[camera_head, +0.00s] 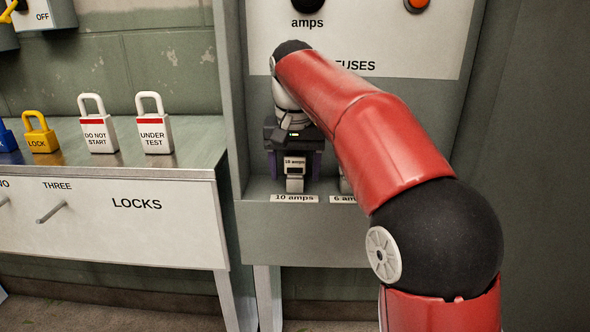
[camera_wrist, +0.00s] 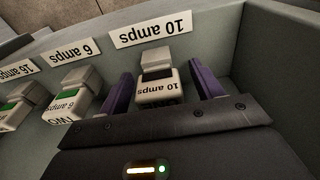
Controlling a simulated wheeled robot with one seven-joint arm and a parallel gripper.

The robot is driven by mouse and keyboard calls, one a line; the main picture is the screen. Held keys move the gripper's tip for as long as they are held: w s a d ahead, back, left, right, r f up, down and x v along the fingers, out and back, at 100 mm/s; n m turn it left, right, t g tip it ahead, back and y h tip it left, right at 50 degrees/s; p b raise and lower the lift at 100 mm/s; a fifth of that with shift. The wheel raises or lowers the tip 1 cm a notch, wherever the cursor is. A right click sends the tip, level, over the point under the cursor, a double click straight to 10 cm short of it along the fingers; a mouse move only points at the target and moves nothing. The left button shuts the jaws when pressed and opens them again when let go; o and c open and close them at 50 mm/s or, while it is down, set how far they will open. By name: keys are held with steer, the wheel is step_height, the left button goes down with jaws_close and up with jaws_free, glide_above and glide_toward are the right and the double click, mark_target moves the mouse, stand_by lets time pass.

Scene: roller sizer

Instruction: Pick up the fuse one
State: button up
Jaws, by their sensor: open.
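A pale fuse with a dark band and a "10 amps" label (camera_wrist: 158,88) stands behind the "10 amps" plate (camera_wrist: 150,29) in the wrist view. It also shows in the head view (camera_head: 295,184), below my gripper's dark body. My gripper (camera_wrist: 162,84) is open, with one purple finger on each side of this fuse and visible gaps between. In the head view my gripper (camera_head: 295,163) is at the left end of the fuse shelf.
A fuse marked "TWO" and "6 amps" (camera_wrist: 72,95) stands beside it, with another fuse (camera_wrist: 22,104) by the "16 amps" plate. The grey cabinet wall (camera_wrist: 279,50) is close to one finger. Several padlocks, including a yellow one (camera_head: 40,138), stand on the left bench.

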steer(key=shift+f, duration=0.4)
steer(key=shift+c, duration=0.2)
steer(key=c, duration=1)
steer(key=shift+r, duration=0.2)
steer(key=shift+d+r+p, duration=0.1)
steer(key=shift+r+p, duration=0.55)
steer(key=shift+r, duration=0.9)
